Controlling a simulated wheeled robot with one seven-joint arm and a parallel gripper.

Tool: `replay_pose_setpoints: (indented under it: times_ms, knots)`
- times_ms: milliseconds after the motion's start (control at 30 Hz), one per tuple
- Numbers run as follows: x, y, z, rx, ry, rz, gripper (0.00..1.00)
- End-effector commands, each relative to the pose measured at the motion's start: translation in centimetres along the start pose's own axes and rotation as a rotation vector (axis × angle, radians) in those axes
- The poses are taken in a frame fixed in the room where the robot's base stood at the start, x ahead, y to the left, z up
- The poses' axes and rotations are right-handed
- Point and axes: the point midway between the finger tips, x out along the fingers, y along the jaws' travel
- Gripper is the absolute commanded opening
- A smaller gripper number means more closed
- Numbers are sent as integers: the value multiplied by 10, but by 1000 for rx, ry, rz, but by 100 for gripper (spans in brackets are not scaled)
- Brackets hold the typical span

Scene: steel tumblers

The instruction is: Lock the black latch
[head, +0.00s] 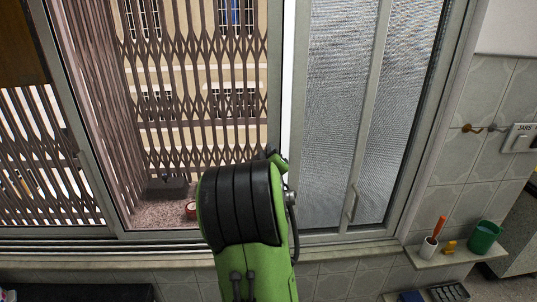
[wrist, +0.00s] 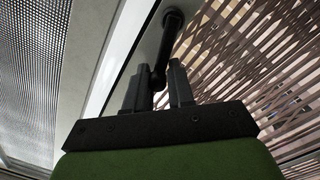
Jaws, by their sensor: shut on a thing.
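The black latch (wrist: 169,38) is on the light window frame in the wrist view. It has a round base at the top and a handle slanting down toward the fingers. My gripper (wrist: 159,80) is around the lower end of the handle, with one finger on each side, shut on it. The exact contact is partly hidden between the fingers. In the head view my green and black arm hides the latch and most of the gripper.
The sliding window (head: 335,110) has textured glass on the right. Brown folding grilles (head: 200,110) fill the left opening. A tiled wall and a small shelf (head: 455,255) with a green cup (head: 484,238) and a white cup (head: 428,248) stand at the right.

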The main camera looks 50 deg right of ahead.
Motion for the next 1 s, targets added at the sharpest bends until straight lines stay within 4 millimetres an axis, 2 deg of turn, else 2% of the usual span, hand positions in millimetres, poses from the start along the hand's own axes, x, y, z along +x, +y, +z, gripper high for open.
replay_pose_setpoints:
  times_ms: [167,600,967,1000]
  knots:
    - [0,4,4,7,-5,11,0]
    - [1,15,15,264,-20,3,0]
    - [1,17,15,279,-30,-1,0]
    - [1,17,15,279,-30,-1,29]
